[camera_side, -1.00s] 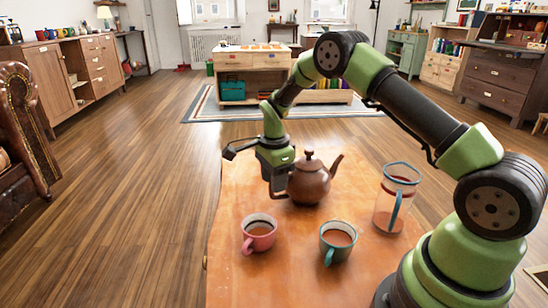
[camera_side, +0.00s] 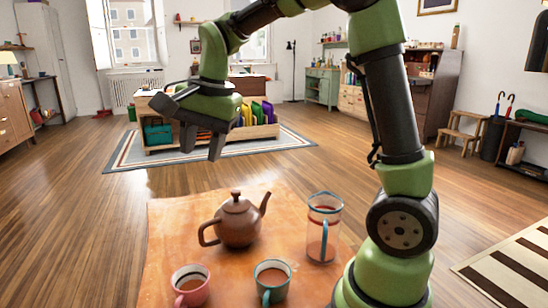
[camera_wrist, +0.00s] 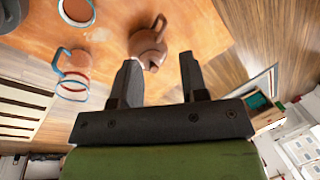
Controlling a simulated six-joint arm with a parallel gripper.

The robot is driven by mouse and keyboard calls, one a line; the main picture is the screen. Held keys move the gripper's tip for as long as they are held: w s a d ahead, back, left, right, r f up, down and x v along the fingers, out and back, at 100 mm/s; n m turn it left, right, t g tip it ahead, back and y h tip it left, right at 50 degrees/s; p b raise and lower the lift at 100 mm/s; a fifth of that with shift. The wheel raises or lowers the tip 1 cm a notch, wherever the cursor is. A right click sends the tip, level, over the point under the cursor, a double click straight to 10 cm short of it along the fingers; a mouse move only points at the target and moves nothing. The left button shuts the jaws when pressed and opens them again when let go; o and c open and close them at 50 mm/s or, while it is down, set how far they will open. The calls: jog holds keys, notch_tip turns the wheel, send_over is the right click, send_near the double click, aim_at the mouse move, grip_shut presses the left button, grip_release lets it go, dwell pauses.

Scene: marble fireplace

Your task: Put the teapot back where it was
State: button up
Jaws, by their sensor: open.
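The brown teapot (camera_side: 238,222) stands upright on the orange-brown table (camera_side: 172,240), behind the two mugs. Its handle points left and its spout points right in the side view. My gripper (camera_side: 201,150) is raised well above the table, up and to the left of the teapot, apart from it. It is open and empty. In the wrist view the teapot (camera_wrist: 150,46) lies beyond the gap between my two fingers (camera_wrist: 160,75), with clear space between.
A pink mug (camera_side: 190,286) and a teal mug (camera_side: 272,282), both with brown liquid, stand at the table's front. A glass pitcher (camera_side: 323,230) with a blue handle stands right of the teapot. The air around my gripper is free.

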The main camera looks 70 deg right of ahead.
jog(key=s+a+r+n+t, duration=0.1)
jog(key=s+a+n+t, duration=0.1)
jog(key=s+n, duration=0.3)
jog(key=s+a+r+n+t+y, duration=0.1)
jog(key=s+a+n+t, duration=0.1)
jog(key=s+n, duration=0.4)
jog(key=s+a, duration=0.1)
jog(key=s, duration=0.4)
jog(key=shift+s+a+r+y, duration=0.2)
jog(key=shift+s+a+y, duration=0.1)
jog(key=shift+s+a, duration=0.1)
